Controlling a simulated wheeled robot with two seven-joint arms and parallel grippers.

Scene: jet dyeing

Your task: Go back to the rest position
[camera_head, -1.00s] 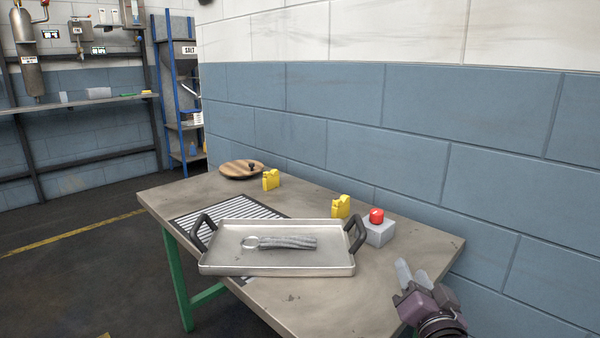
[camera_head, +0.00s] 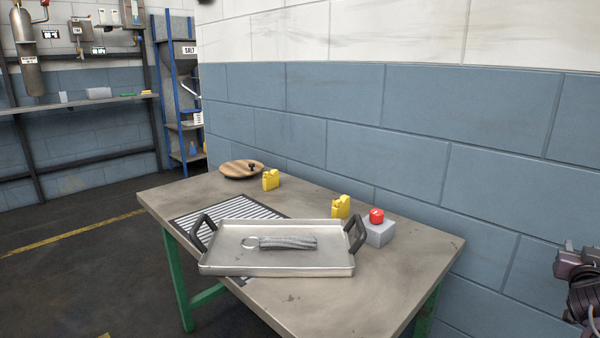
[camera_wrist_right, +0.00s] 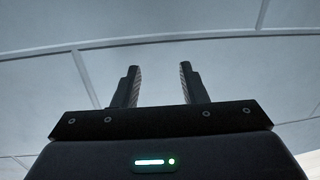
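My left gripper is not in view. The table (camera_head: 330,310) holds a metal tray (camera_head: 220,268) with two black handles. A grey rolled piece with a ring (camera_head: 288,243) lies in the tray.
A striped grate (camera_head: 190,216) lies partly under the tray. The block wall (camera_head: 480,120) is close behind.

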